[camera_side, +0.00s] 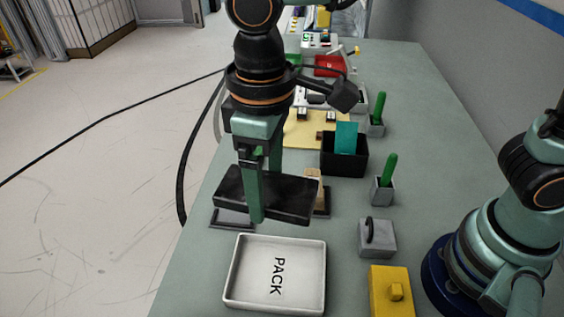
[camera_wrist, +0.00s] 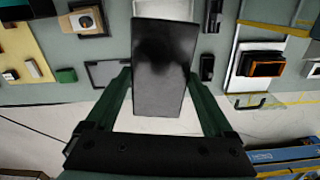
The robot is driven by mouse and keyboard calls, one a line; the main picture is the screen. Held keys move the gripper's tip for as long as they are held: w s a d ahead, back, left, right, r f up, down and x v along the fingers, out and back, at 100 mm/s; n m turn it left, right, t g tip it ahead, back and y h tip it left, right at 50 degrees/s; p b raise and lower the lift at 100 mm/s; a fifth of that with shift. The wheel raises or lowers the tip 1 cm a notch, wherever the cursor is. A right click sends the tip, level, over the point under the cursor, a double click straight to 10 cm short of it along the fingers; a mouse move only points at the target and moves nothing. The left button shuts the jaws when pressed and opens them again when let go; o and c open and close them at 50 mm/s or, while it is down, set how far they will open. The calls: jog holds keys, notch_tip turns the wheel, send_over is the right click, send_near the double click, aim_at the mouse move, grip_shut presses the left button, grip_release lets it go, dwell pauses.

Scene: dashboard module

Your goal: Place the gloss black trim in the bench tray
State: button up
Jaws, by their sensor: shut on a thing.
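The gloss black trim (camera_side: 285,199) is a flat dark slab, held roughly level in the side view. My gripper (camera_side: 254,205) is shut on it, with the green fingers on its two long sides. In the wrist view the trim (camera_wrist: 161,68) sits between the fingers of my gripper (camera_wrist: 158,92). The bench tray (camera_side: 238,301) is white and shallow, with the word PACK on its empty floor. In the side view the trim is above the bench, just behind the tray.
A dark flat frame (camera_side: 231,217) lies under the trim. To the right stand a grey block with a black handle (camera_side: 377,238), a yellow block (camera_side: 391,291), a grey holder with a green handle (camera_side: 383,190) and a black bin (camera_side: 345,157). The bench's left edge is close to the tray.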

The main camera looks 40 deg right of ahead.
aim_at(278, 276)
jog(key=shift+s+f+n, duration=0.25)
jog(key=shift+s+n, duration=0.45)
jog(key=shift+s, duration=0.15)
notch_tip(278, 276, down, 20)
jog(key=shift+r, duration=0.1)
jog(key=o, duration=1.4)
jog(key=shift+o, duration=0.3)
